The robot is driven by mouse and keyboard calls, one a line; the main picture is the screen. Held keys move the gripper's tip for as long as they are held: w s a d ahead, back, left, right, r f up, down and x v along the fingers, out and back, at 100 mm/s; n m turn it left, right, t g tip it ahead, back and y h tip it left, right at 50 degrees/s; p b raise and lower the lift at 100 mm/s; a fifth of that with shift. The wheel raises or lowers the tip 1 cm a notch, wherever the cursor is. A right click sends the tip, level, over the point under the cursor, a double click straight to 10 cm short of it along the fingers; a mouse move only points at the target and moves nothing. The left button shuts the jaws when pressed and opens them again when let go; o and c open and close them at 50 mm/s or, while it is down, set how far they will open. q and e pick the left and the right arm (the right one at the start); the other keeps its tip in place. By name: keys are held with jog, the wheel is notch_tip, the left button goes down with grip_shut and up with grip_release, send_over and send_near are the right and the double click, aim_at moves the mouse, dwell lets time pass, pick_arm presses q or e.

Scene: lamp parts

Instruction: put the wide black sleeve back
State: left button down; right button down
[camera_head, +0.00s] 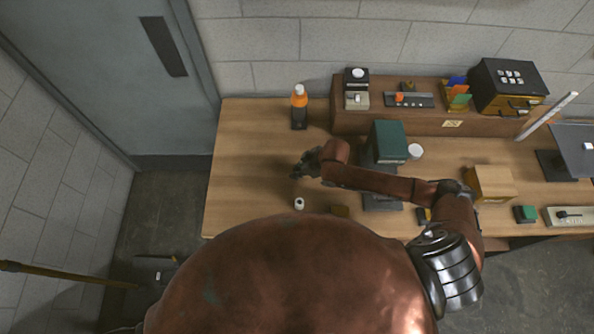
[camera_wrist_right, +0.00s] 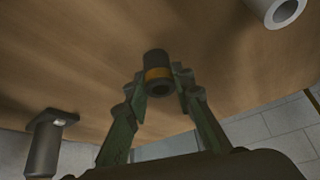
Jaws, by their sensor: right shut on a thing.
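My right gripper (camera_head: 298,172) is over the left part of the wooden table. In the wrist view its two green fingers (camera_wrist_right: 162,84) are shut on a short dark sleeve (camera_wrist_right: 157,62) with a brass-coloured band and a hollow end. I take it for the wide black sleeve; whether it touches the table I cannot tell. A small white hollow cylinder (camera_head: 299,203) stands nearer my body; a pale tube (camera_wrist_right: 284,10) also shows at the wrist view's top right. A dark flanged part (camera_wrist_right: 45,140) is at its lower left. My left gripper is not in view.
An orange-and-black bottle-like thing (camera_head: 299,108) stands behind the gripper. A dark green box (camera_head: 389,141) and a white cylinder (camera_head: 415,151) are to the right. A raised wooden shelf (camera_head: 350,121) carries small parts. The table's left end (camera_head: 235,165) is clear.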

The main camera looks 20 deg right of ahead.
jog(key=shift+f, duration=0.2)
jog(key=shift+f, duration=0.2)
jog(key=c, duration=1.7)
grip_release()
jog(key=shift+o, duration=0.2)
jog(key=shift+r, duration=0.1)
jog(key=v, duration=1.2)
